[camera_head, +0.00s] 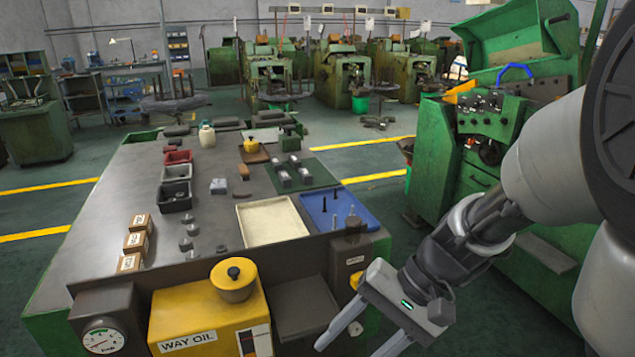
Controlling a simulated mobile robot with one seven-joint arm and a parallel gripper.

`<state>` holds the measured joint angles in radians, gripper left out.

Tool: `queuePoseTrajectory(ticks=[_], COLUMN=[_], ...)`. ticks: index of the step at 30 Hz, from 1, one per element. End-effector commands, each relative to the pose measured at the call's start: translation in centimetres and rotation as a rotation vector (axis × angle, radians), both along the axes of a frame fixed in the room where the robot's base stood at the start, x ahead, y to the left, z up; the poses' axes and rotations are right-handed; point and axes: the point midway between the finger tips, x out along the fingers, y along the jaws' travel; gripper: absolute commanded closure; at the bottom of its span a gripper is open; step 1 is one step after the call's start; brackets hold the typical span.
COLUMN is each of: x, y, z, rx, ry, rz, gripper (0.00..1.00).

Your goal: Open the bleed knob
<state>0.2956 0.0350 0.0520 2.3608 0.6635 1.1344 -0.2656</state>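My gripper (350,350) hangs at the lower right of the head view, in front of the bench's near right corner. Its two pale fingers point down and left, spread apart, with nothing seen between them; the right tip is near the picture's bottom edge. No knob is clearly marked as the bleed knob. A small yellow and dark unit (349,258) with a label and a dark knob-like part sits at the bench's front right, above and left of the fingers. A yellow WAY OIL tank (185,318) stands left of the gripper, with a round yellow cap (233,292) and black top knob.
A pressure gauge (102,337) is at the lower left. The bench top (120,190) holds small boxes (136,242), dark bins (176,196), a cream tray (270,222) and a blue tray (333,221) with bolts. A green machine (440,150) stands to the right, with floor between.

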Motion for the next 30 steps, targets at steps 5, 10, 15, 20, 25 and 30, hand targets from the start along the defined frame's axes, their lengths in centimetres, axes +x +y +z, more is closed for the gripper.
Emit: queuePoseTrajectory(ticks=[5,10,15,20,25,30], x=[2.3,6.3,10.5,12.5,12.4,11.9], y=[1.3,0.4,-3.3,-8.3,-12.3,-13.9], z=[-6.7,-12.1,-19.1,-27.1,-34.1,-37.0], rx=[0.332,0.662,0.949,1.145,1.236,1.255], ry=[0.185,0.277,0.293,0.254,0.199,0.169], rz=[-0.209,-0.481,-0.817,-1.168,-1.459,-1.585], gripper=[0.48,0.48,0.48,0.48,0.48,0.48])
